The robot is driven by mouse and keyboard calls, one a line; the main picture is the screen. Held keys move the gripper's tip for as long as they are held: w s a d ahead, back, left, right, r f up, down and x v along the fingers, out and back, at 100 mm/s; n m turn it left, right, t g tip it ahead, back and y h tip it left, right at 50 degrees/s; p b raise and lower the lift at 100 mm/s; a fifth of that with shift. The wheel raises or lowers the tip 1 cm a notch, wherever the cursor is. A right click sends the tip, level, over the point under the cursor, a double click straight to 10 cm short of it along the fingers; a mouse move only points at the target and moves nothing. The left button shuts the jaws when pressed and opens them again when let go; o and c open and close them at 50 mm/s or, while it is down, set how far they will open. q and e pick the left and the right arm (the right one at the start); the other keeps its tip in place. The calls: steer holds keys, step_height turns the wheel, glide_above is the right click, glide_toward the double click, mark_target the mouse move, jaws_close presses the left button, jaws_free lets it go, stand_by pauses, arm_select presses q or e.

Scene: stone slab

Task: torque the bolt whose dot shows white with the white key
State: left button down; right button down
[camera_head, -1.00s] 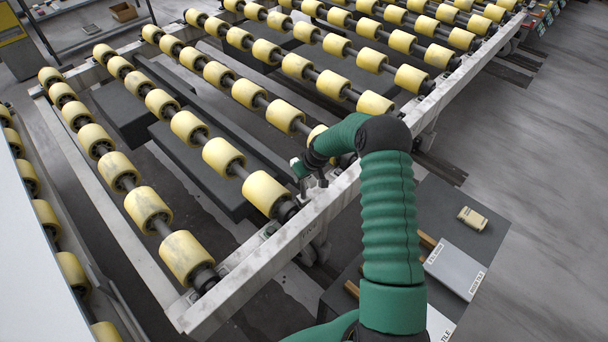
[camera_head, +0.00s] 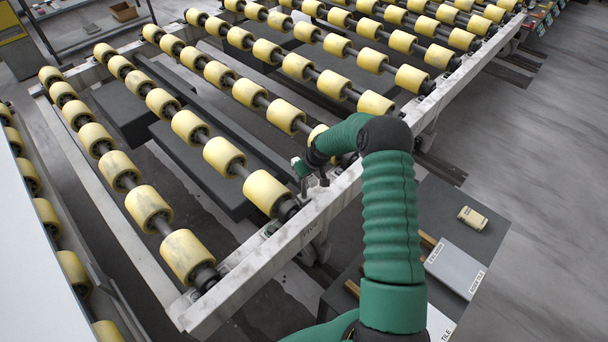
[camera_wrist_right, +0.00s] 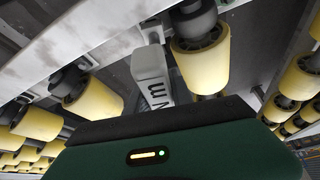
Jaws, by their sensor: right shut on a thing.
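My right gripper (camera_head: 311,182) is at the near side rail of the roller table, just past the end of a yellow roller. In the right wrist view a pale grey-white key block (camera_wrist_right: 149,68) with dark lettering sticks out beyond the dark edge of my gripper housing. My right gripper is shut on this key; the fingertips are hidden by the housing. The key's far end is near the rail, and I cannot tell whether it touches a bolt. No bolt or coloured dot is clear in either view. My left gripper is not in view.
The pale metal rail (camera_head: 245,272) runs diagonally beside rows of yellow rollers (camera_head: 181,254). Rollers stand close around the key in the wrist view.

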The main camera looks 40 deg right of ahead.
steer(key=shift+f, duration=0.2)
steer(key=shift+d+f+b, duration=0.15)
steer(key=shift+f+b, duration=0.2)
steer(key=shift+f, duration=0.1)
